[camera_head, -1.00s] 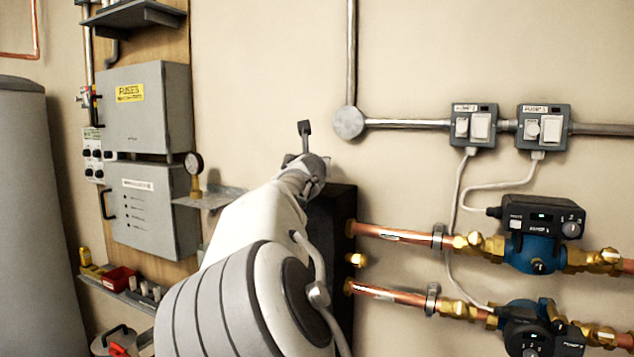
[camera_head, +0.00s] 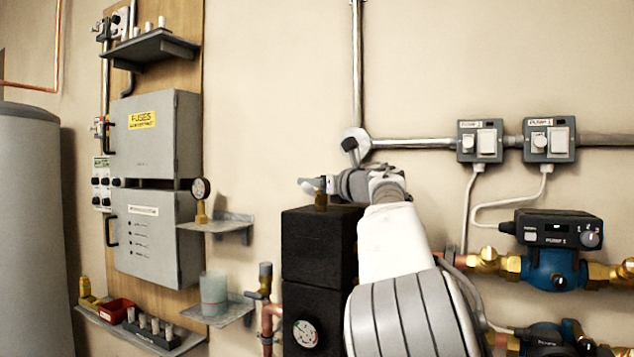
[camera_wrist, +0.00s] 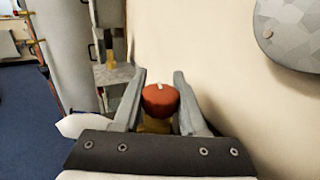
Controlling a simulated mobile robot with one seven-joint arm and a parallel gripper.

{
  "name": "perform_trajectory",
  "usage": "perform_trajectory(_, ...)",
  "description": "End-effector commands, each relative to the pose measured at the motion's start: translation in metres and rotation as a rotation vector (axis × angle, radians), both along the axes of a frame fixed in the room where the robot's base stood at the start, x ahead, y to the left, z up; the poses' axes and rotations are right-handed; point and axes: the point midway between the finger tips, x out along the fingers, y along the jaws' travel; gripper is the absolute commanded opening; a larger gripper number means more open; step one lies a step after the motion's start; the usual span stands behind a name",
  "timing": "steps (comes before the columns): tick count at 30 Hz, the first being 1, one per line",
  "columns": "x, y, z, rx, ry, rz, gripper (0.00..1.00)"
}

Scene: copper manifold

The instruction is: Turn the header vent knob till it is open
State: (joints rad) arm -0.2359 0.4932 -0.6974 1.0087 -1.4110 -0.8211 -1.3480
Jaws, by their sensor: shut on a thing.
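The header vent knob (camera_wrist: 160,99) is a red round cap with a small white mark on top, seen in the wrist view. It sits on a brass body (camera_wrist: 152,126), which also shows in the head view (camera_head: 321,200) on top of the black header block (camera_head: 318,258). My gripper (camera_wrist: 160,90) has one finger on each side of the knob and is shut on it. In the head view my gripper (camera_head: 318,186) reaches in from the right, just above the block, and the red cap is mostly hidden by the fingers.
A gauge (camera_head: 305,333) is on the block's front. Shelves with a small gauge (camera_head: 200,189) and a translucent cup (camera_head: 214,293) stand to the left, near the grey fuse box (camera_head: 155,135). Pumps (camera_head: 553,268) and copper pipes lie right. The wall is close behind.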

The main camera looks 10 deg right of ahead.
Motion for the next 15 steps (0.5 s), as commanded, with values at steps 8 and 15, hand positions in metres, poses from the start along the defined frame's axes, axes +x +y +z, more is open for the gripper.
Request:
perform_trajectory(8, -0.002, 0.004, 0.006, 0.0, 0.002, 0.262, 0.0)
perform_trajectory(15, -0.006, 0.009, 0.006, 0.0, 0.002, 0.457, 0.0)
